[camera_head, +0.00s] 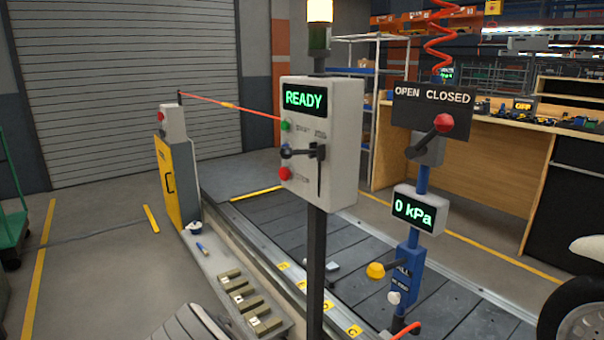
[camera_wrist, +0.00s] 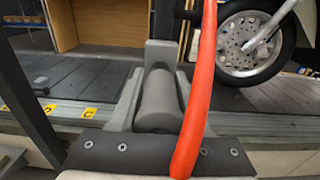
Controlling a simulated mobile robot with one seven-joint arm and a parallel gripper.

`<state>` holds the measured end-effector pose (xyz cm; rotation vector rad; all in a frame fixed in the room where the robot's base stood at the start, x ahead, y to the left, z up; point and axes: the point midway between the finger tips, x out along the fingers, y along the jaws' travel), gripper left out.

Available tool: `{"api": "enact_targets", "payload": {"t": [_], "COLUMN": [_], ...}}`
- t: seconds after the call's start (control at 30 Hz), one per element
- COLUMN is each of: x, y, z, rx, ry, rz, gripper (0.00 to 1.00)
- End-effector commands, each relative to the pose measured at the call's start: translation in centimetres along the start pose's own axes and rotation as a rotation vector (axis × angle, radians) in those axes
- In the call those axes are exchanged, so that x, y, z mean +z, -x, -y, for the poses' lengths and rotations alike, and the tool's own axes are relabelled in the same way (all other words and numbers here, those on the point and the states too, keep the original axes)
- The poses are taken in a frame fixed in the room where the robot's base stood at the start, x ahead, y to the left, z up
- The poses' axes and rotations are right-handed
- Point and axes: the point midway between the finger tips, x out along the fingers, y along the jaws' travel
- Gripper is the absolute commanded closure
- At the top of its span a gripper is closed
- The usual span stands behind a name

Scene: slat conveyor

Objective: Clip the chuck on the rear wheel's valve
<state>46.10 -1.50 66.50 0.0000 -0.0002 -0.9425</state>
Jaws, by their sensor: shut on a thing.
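In the wrist view my gripper (camera_wrist: 158,85) is shut on a grey cylindrical piece (camera_wrist: 158,104), which looks like the chuck. A squarish grey block stands at its far end. A red hose (camera_wrist: 198,85) crosses in front and hides part of the gripper's right side. A spoked wheel with a disc (camera_wrist: 233,42) stands beyond, up and to the right, apart from the gripper. In the head view a wheel (camera_head: 583,318) is cut off at the lower right edge. I cannot tell whether it is the rear one. No valve can be made out.
The slat conveyor (camera_head: 258,213) runs behind a READY control box (camera_head: 338,165) on a post. A blue post carries an OPEN/CLOSED sign (camera_head: 432,112), a red-knobbed lever and a 0 kPa display (camera_head: 419,212). A low shelf (camera_head: 213,268) holds grey-green blocks.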

Motion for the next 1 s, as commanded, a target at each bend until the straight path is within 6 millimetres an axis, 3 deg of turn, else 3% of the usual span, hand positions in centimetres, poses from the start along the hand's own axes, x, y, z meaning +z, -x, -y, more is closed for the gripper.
{"api": "enact_targets", "payload": {"t": [0.4, 1.0], "x": [0.1, 0.1], "y": [0.1, 2.5], "z": [0.0, 0.0], "rx": [0.000, 0.001], "ry": [0.000, 0.000], "rz": [0.001, 0.000], "gripper": [1.00, 1.00]}}
